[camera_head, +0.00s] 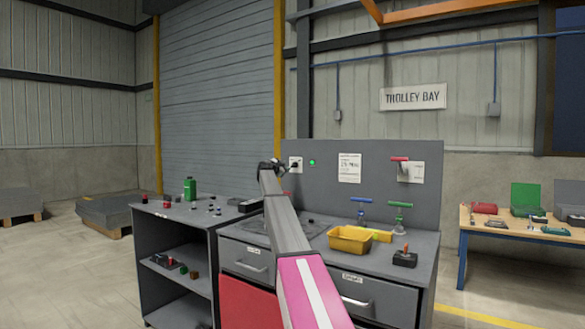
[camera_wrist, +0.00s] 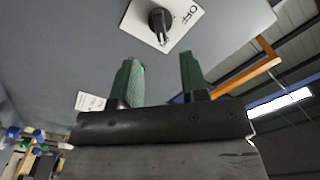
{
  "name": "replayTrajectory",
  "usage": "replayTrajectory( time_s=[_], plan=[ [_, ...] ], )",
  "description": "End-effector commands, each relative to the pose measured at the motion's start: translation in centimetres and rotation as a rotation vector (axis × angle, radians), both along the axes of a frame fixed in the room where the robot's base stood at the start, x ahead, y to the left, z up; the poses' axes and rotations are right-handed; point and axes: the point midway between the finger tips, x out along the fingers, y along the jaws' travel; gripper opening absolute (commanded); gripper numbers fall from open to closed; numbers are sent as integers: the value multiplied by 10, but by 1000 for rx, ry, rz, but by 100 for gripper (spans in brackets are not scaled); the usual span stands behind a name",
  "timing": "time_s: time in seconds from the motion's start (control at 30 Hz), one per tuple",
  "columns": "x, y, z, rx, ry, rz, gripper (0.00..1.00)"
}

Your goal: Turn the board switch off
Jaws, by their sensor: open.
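The board switch is a black rotary knob (camera_wrist: 160,22) on a white plate (camera_wrist: 186,12) marked OFF, fixed to the grey back board. In the wrist view the knob's narrow end with a paler mark points down, away from the OFF lettering. My gripper (camera_wrist: 158,62) is open and empty, its two dark green fingers apart. The knob lies beyond the fingertips, between their lines, with a visible gap. In the head view the switch plate (camera_head: 297,161) shows just right of my gripper (camera_head: 272,166), and my arm hides part of the board below.
Below, the bench holds a yellow tray (camera_head: 350,240), blue (camera_head: 361,201) and green (camera_head: 399,206) T-handles and a small joystick box (camera_head: 404,258).

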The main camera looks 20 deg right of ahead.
Motion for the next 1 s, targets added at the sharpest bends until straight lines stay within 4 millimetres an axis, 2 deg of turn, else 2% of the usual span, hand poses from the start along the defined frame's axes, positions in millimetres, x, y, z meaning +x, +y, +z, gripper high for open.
replayTrajectory(
  time_s=[0.2, 0.4, 0.77, 0.8, 0.87, 0.9, 0.93, 1.0],
  plan=[
    [28, -31, 0, 1, 0, -1, 40],
    [45, -55, 0, 1, 0, -1, 40],
    [50, -63, 0, 1, 0, 1, 40],
    [50, -63, 0, 1, 0, 1, 37],
    [50, -63, 0, 1, 0, 1, 18],
    [50, -63, 0, 1, 0, 1, 5],
    [50, -63, 0, 1, 0, 1, 0],
    [49, -63, 0, 1, 0, -1, 0]
  ],
)
